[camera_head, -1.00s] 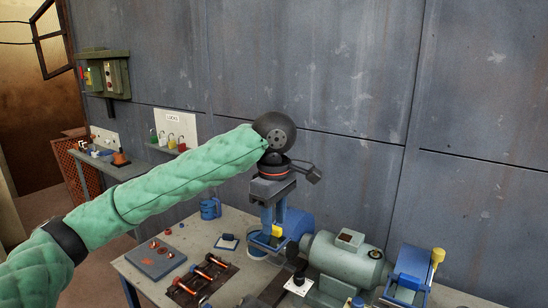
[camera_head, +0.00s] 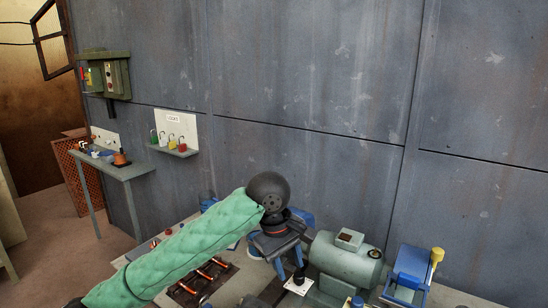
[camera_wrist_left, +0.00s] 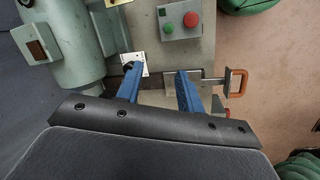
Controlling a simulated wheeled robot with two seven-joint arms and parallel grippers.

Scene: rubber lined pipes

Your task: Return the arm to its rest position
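My left arm, in a quilted green sleeve, comes in from the lower left of the head view. Its left gripper (camera_head: 290,272) hangs over the workbench, just left of the grey-green motor (camera_head: 345,262). In the left wrist view the two blue fingers (camera_wrist_left: 157,72) stand apart with nothing between them, so the gripper is open and empty. The motor also shows at the upper left there (camera_wrist_left: 55,45). The arm hides part of the bench's left side. My right gripper is in neither view.
The bench holds a blue guarded part (camera_head: 410,270) at right and a dark board with copper-coloured pieces (camera_head: 200,280). In the wrist view, a red and green button box (camera_wrist_left: 180,20) and an orange-handled clamp (camera_wrist_left: 236,82) lie near. A padlock board (camera_head: 175,133) hangs on the wall.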

